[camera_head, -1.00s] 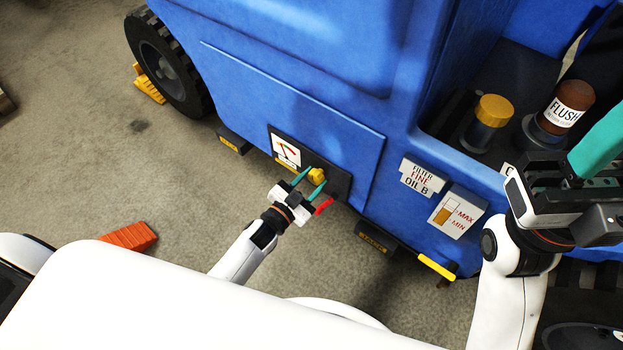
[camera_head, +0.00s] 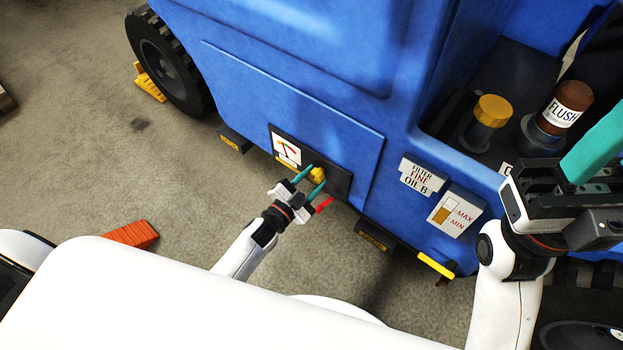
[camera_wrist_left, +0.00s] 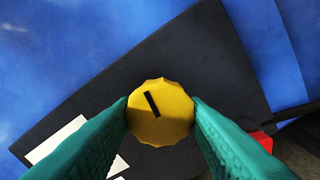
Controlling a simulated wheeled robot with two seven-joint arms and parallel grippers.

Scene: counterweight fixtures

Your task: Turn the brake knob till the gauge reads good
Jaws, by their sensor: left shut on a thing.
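The yellow brake knob (camera_head: 318,174) sits on a dark panel (camera_head: 343,184) low on the blue machine. My left gripper (camera_head: 311,181) is shut on it, with one teal finger on each side. In the left wrist view the knob (camera_wrist_left: 160,112) fills the space between the fingertips, and its black mark is tilted, upper end to the left. The gauge (camera_head: 287,150) is a white dial left of the knob, with coloured marks and a needle; its exact reading is too small to tell. My right gripper (camera_head: 575,185) is at the right, away from the knob, its jaw gap unclear.
A red lever (camera_head: 324,204) is close beside my left gripper. A yellow handle (camera_head: 436,265) sticks out lower right. A yellow-capped filler (camera_head: 487,118) and a FLUSH bottle (camera_head: 563,108) stand at right. An orange block (camera_head: 131,234) lies on the open floor at left.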

